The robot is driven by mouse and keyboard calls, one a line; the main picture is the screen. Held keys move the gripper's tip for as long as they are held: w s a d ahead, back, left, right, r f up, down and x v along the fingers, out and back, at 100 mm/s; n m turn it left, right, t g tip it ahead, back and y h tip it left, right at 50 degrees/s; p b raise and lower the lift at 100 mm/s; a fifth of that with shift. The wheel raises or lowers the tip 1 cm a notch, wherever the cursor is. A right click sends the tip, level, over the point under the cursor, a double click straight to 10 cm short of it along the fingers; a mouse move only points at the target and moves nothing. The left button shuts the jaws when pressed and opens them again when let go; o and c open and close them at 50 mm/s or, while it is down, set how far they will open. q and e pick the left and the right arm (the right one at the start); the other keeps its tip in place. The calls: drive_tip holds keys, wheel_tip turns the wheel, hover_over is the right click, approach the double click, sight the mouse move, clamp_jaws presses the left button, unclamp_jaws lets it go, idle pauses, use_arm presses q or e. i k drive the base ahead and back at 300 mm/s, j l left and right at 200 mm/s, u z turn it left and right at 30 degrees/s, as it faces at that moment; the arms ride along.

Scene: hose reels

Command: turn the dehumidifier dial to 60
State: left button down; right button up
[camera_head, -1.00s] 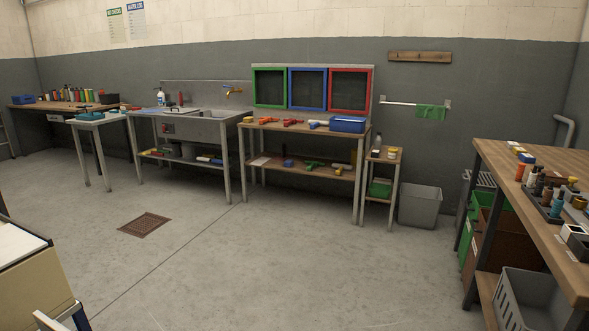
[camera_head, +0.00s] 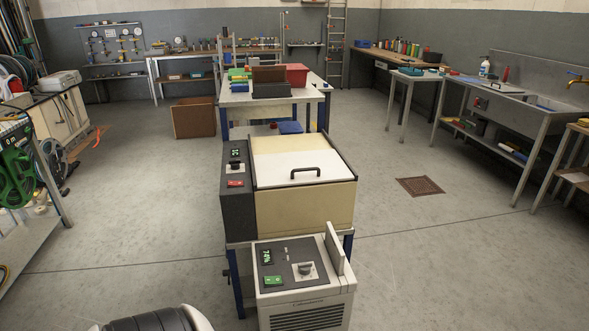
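A pale dehumidifier (camera_head: 308,300) with a front grille stands low in front of me, a little right of centre. Its dark top panel holds a dial (camera_head: 304,269) on a light plate, a small green display (camera_head: 267,256) and a green switch (camera_head: 273,281). A pale flap (camera_head: 335,248) stands upright at the panel's right side. The dial's pointer is too small to read, and the display's figures are not clear. Neither of my grippers is in view.
Right behind the dehumidifier stands a beige chest (camera_head: 305,205) with a handled lid and its own dark control panel (camera_head: 237,175). A white table (camera_head: 265,98) with bins is farther back. Hose reels (camera_head: 15,170) are at left. Floor is clear on both sides.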

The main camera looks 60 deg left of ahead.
sight(304, 268)
drive_tip(key=u, duration=1.8)
